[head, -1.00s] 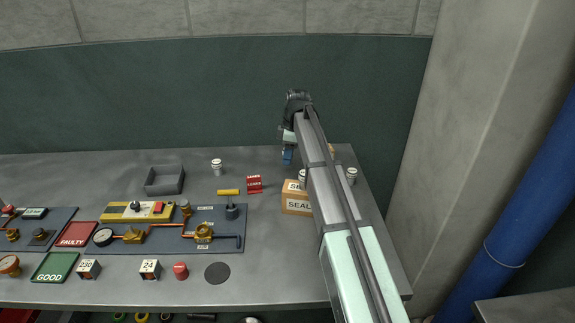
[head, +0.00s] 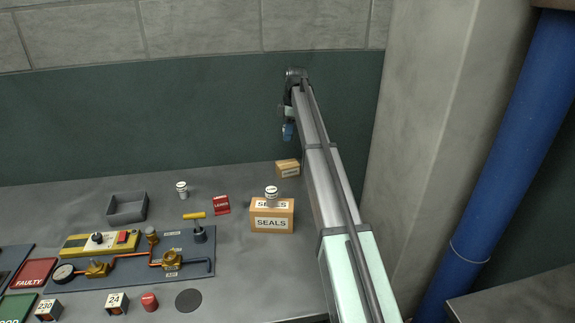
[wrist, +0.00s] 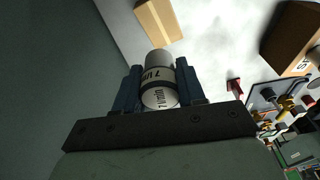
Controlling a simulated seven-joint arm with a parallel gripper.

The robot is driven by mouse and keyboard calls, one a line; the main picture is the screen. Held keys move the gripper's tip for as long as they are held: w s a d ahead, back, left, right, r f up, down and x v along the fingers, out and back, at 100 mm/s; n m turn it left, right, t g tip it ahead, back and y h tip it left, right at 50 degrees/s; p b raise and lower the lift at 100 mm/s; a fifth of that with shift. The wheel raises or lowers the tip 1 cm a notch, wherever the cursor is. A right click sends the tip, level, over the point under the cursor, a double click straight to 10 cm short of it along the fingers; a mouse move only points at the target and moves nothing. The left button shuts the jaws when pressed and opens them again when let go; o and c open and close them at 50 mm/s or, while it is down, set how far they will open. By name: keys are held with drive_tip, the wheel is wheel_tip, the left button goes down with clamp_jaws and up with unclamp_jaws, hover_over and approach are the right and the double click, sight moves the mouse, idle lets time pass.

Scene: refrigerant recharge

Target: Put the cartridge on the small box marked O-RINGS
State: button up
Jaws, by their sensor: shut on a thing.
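My gripper (wrist: 160,90) is shut on a white and grey cartridge (wrist: 158,78) with a black band; its label reads 7 l/min. In the head view my gripper (head: 288,131) hangs above the back of the bench, and the held cartridge is not clear there. A small cardboard box (head: 287,168) stands at the back of the bench, left of my arm; its label is too small to read. In the wrist view a small box (wrist: 159,22) shows just beyond the cartridge's far end, apart from it. Its top looks bare.
The larger SEALS box (head: 272,222) stands in front of the small box, with another cartridge (head: 271,192) on top. A third cartridge (head: 182,189), a grey tray (head: 127,207) and a red block (head: 222,205) are to the left. A grey pillar (head: 440,130) rises at right.

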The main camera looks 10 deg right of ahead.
sight(286, 164)
drive_tip(key=shift+s+f+n, duration=0.15)
drive_tip(key=shift+s+n, duration=0.1)
drive_tip(key=shift+n, duration=0.15)
drive_tip(key=shift+f, duration=4.9)
drive_tip(key=shift+f, duration=0.1)
drive_tip(key=o, duration=1.1)
drive_tip(key=r, duration=0.4)
drive_tip(key=d+r, duration=0.1)
drive_tip(key=r, duration=0.7)
drive_tip(key=shift+d, duration=0.35)
